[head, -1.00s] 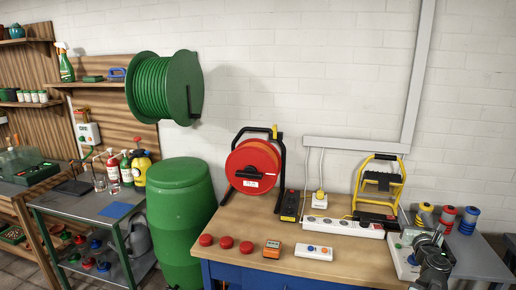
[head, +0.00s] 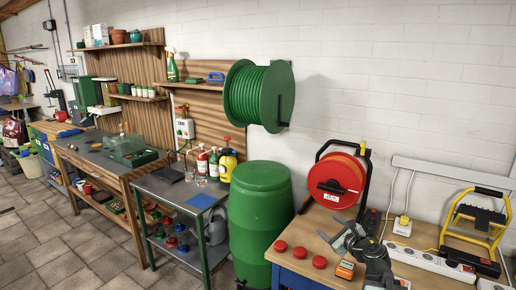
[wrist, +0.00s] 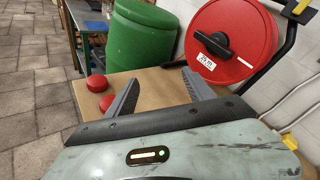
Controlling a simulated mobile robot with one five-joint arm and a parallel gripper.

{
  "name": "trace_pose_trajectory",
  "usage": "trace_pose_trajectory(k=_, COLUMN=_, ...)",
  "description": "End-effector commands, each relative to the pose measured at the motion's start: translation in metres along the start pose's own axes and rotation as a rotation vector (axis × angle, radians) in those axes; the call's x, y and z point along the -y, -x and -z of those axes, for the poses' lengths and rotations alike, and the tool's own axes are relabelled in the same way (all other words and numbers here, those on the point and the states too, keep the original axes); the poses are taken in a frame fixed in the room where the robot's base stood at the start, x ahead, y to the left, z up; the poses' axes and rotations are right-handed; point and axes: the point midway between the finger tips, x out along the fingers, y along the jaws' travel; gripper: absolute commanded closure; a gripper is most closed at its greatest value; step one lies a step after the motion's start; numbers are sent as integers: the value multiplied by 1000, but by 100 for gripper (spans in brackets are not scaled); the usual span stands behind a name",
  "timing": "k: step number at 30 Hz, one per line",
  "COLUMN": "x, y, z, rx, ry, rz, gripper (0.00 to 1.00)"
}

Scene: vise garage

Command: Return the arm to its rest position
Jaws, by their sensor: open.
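The work lamp with a yellow tube frame (head: 447,224) stands on the wooden bench at the right of the head view. Its dark lamp head (head: 480,216) sits inside the upper part of the frame; its exact tilt is hard to tell. My gripper (head: 343,237) is over the bench, well left of the lamp, in front of the red cable reel. In the wrist view my gripper (wrist: 160,88) has its two fingers wide apart with nothing between them. The lamp is outside the wrist view.
The red cable reel (head: 336,181) stands behind my gripper. Red knobs (head: 300,252) and an orange meter (head: 345,270) lie on the bench. A white power strip (head: 430,262) lies in front of the lamp. A green barrel (head: 260,220) stands left of the bench.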

Motion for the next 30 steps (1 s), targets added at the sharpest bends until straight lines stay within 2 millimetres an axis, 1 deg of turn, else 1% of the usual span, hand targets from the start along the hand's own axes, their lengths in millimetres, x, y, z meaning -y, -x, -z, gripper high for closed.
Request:
trace_pose_trajectory(k=1, x=-38, y=-12, z=-21, rx=0, ry=113, rz=-94, gripper=38)
trace_pose_trajectory(k=2, x=-62, y=-18, z=-29, rx=-3, ry=192, rz=-154, gripper=38)
trace_pose_trajectory(k=3, x=-94, y=-23, z=-38, rx=-4, ry=305, rz=-233, gripper=38)
trace_pose_trajectory(k=5, x=-140, y=-27, z=-47, rx=-4, ry=484, rz=-357, gripper=38)
trace_pose_trajectory(k=6, x=-170, y=-26, z=-49, rx=-2, ry=611, rz=-443, gripper=38)
trace_pose_trajectory(k=8, x=-211, y=-20, z=-49, rx=4, ry=820, rz=-581, gripper=38)
trace_pose_trajectory(k=9, x=-236, y=-12, z=-44, rx=10, ry=975, rz=-684, gripper=38)
trace_pose_trajectory(k=10, x=-253, y=-4, z=-37, rx=15, ry=1102, rz=-771, gripper=38)
trace_pose_trajectory(k=11, x=-266, y=7, z=-27, rx=21, ry=1231, rz=-862, gripper=38)
trace_pose_trajectory(k=12, x=-273, y=22, z=-10, rx=24, ry=1388, rz=-981, gripper=38)
trace_pose_trajectory(k=13, x=-273, y=34, z=6, rx=25, ry=1491, rz=-1070, gripper=38)
trace_pose_trajectory(k=15, x=-263, y=61, z=37, rx=34, ry=1670, rz=-1256, gripper=38)
trace_pose_trajectory(k=18, x=-252, y=93, z=62, rx=97, ry=1838, rz=-1482, gripper=38)
trace_pose_trajectory(k=20, x=-249, y=105, z=68, rx=155, ry=1893, rz=-1565, gripper=38)
trace_pose_trajectory(k=22, x=-250, y=111, z=69, rx=220, ry=1928, rz=-1603, gripper=38)
trace_pose_trajectory(k=25, x=-248, y=111, z=70, rx=250, ry=1952, rz=-1608, gripper=38)
trace_pose_trajectory(k=30, x=-248, y=111, z=70, rx=249, ry=1952, rz=-1605, gripper=38)
